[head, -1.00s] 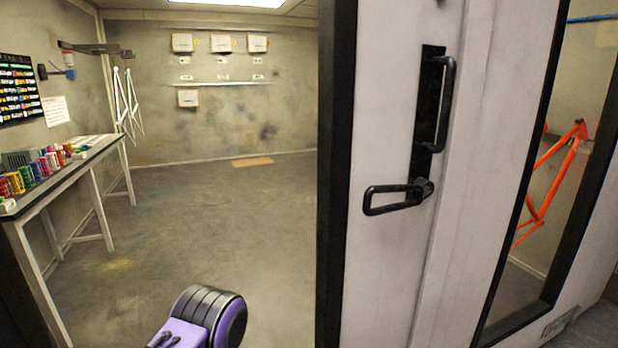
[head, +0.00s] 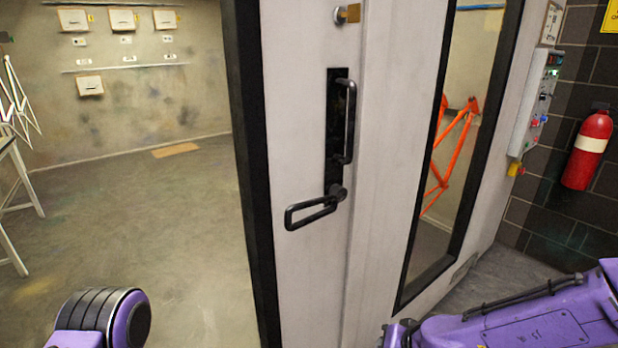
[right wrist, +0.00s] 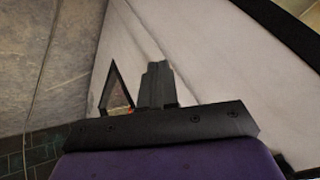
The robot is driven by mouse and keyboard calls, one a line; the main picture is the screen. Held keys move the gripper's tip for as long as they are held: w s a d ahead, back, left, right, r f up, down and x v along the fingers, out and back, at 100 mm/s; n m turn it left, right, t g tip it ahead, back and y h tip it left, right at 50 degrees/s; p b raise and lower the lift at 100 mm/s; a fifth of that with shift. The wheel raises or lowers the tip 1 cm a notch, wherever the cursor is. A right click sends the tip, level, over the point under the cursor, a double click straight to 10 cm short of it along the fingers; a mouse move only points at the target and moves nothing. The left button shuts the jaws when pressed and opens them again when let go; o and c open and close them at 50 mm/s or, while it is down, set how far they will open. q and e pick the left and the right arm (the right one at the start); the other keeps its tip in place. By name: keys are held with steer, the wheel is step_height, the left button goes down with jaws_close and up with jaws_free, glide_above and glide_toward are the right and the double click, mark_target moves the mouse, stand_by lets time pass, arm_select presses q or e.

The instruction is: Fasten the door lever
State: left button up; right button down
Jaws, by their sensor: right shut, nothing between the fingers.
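The door lever (head: 310,212) is a black elongated loop on the white door (head: 290,100). It points left and slightly down from its pivot, below a vertical black pull handle (head: 349,120). The door's dark edge borders the open room on the left. My right arm comes in at the lower right of the head view, well apart from the lever. In the right wrist view my right gripper (right wrist: 157,82) has its dark fingers together and empty, before a pale panel. The lever is not recognisable there. A purple link of my left arm shows at lower left; its gripper is out of frame.
A brass-coloured lock piece (head: 348,13) sits high on the door. An orange bike frame (head: 455,150) shows through the window. A control box (head: 535,105) and a red fire extinguisher (head: 587,150) are on the right wall. The room's floor (head: 150,225) at left is mostly clear.

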steer(key=w+a+r+n+t+y+p, duration=0.1)
steer(key=w+a+r+n+y, duration=0.1)
steer(key=r, duration=0.9)
steer(key=w+a+r+n+t+y+p, duration=0.1)
steer(key=w+a+r+t+y+p, duration=0.15)
steer(key=r, duration=0.75)
steer(key=n+y, duration=0.3)
glide_toward(309, 202)
steer(key=s+d+r, duration=0.2)
steer(key=s+r, duration=0.3)
steer(key=r, duration=0.1)
arm_select(q)
step_height(309, 202, up, 6)
steer(key=shift+f, duration=0.2)
arm_select(e)
steer(key=shift+w+d+f, duration=0.25)
steer(key=shift+w+f, duration=0.05)
steer(key=shift+f, duration=0.05)
